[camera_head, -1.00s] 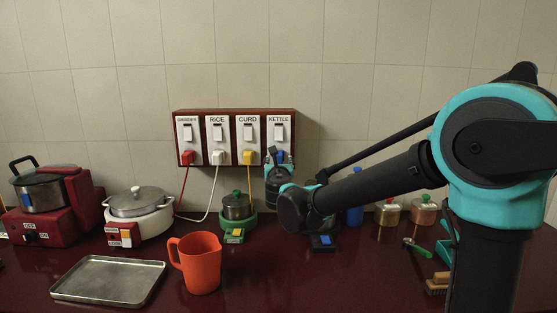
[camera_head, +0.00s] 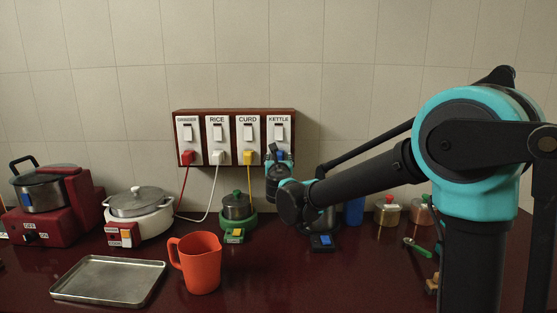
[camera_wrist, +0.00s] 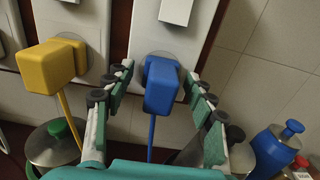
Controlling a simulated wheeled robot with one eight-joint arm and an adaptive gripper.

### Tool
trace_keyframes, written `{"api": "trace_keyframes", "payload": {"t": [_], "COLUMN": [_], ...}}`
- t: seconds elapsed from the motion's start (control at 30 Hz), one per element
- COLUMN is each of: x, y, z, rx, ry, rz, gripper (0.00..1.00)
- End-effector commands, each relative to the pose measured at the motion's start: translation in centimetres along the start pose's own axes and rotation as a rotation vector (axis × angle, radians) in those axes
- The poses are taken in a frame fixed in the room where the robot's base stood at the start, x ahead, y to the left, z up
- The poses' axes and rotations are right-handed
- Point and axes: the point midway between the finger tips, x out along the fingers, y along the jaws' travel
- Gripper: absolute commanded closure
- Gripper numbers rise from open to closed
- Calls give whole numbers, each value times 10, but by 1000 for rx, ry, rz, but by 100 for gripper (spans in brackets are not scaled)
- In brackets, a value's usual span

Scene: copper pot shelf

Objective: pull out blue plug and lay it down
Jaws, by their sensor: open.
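The blue plug (camera_wrist: 162,86) sits in the rightmost socket, labelled KETTLE, with its blue cord hanging straight down in the wrist view. In the head view only a little of the blue plug (camera_head: 281,155) shows above my gripper. My gripper (camera_wrist: 158,92) is open, with one finger on each side of the blue plug. Gaps show between the fingers and the plug, so it is not gripped. In the head view my gripper (camera_head: 277,157) is just in front of the KETTLE socket.
The yellow plug (camera_wrist: 47,68) is close on the left in the CURD socket. White (camera_head: 217,157) and red (camera_head: 187,157) plugs are farther left. An orange jug (camera_head: 201,264) and a metal tray (camera_head: 108,281) stand on the dark counter (camera_head: 255,285). Jars stand at the right.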

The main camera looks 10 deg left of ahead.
Motion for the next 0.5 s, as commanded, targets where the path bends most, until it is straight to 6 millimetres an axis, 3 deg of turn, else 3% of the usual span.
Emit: {"api": "trace_keyframes", "payload": {"t": [0.37, 0.5], "x": [0, 0], "y": [0, 0], "z": [0, 0], "rx": [0, 0], "ry": [0, 0], "rz": [0, 0], "gripper": [45, 58]}}
